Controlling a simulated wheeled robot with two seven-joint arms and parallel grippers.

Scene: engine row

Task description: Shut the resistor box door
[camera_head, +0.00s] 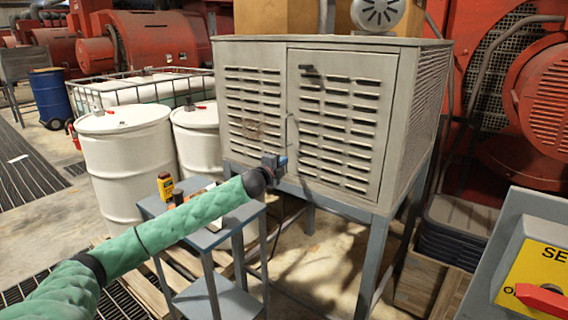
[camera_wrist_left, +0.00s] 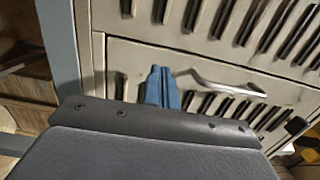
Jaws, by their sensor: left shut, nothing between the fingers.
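The resistor box (camera_head: 262,55) is a grey louvred cabinet on blue-grey legs. Its door (camera_head: 368,120) is the right front panel, with a dark latch at the top and a handle near its left edge. The door looks nearly flush with the front; I cannot tell whether it is fully closed. My left gripper (camera_head: 282,161) is at the door's lower left edge. In the left wrist view its blue fingers (camera_wrist_left: 163,88) are together and empty, in front of the door beside the lower end of the silver handle (camera_wrist_left: 225,85). Contact is unclear. My right gripper is out of view.
A small blue-grey table (camera_head: 208,240) with a yellow meter (camera_head: 165,186) stands under my left arm. White drums (camera_head: 125,165) stand left of the box. A grey panel with a yellow sign (camera_head: 535,275) is at the lower right. Floor is open before the box.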

